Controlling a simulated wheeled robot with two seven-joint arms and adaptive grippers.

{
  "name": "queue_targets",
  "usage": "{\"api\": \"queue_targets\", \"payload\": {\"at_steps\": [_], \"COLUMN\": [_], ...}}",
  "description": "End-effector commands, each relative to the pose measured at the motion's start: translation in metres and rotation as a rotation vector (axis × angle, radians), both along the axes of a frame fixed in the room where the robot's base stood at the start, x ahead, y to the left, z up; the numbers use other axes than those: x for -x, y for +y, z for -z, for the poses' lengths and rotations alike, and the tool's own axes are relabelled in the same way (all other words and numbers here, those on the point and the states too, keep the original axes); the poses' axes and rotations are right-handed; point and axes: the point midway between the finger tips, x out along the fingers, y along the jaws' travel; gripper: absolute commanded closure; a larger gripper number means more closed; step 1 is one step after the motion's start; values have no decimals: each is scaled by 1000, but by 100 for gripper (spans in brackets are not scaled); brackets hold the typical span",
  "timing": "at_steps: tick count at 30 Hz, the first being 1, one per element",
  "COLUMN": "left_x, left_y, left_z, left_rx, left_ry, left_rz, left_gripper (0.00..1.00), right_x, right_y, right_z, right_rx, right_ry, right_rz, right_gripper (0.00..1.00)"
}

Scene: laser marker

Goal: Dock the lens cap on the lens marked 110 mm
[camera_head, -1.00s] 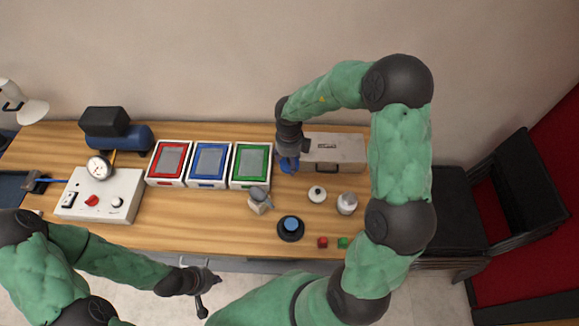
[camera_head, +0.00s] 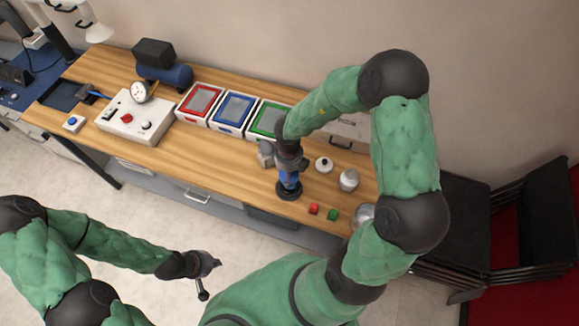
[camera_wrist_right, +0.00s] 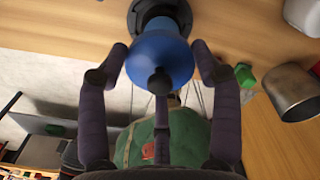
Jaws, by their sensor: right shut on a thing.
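My right gripper (camera_head: 289,171) is shut on a blue domed piece with a black knob, seemingly the lens cap (camera_head: 290,181). In the right wrist view the cap (camera_wrist_right: 160,55) sits between the dark fingers. Directly beyond it is a round black base (camera_wrist_right: 143,8), seemingly the lens mount, which shows in the head view (camera_head: 287,193) right under the cap. I cannot tell whether cap and base touch. No 110 mm marking is legible. My left gripper (camera_head: 209,276) is open and empty, in front of the table over the floor.
A grey metal part (camera_head: 266,155) stands just left of the right gripper. A white knobbed pot (camera_head: 324,164), a silver cup (camera_head: 349,180), a red block (camera_head: 314,209) and a green block (camera_head: 333,215) are to the right. Red, blue and green framed boxes (camera_head: 233,111) stand behind.

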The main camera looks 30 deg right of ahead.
Motion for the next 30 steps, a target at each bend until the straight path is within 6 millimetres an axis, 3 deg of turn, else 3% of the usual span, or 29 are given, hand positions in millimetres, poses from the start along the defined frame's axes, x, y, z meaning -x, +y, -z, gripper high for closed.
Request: {"api": "queue_targets", "payload": {"at_steps": [21,30], "left_x": [0,0], "left_y": [0,0], "left_z": [65,70], "left_rx": [0,0], "left_ry": [0,0], "left_rz": [0,0], "left_gripper": [100,100], "right_x": [0,0], "right_y": [0,0], "right_z": [53,56], "right_rx": [0,0], "right_ry": [0,1], "right_rz": [-2,-2], "right_gripper": [52,52]}}
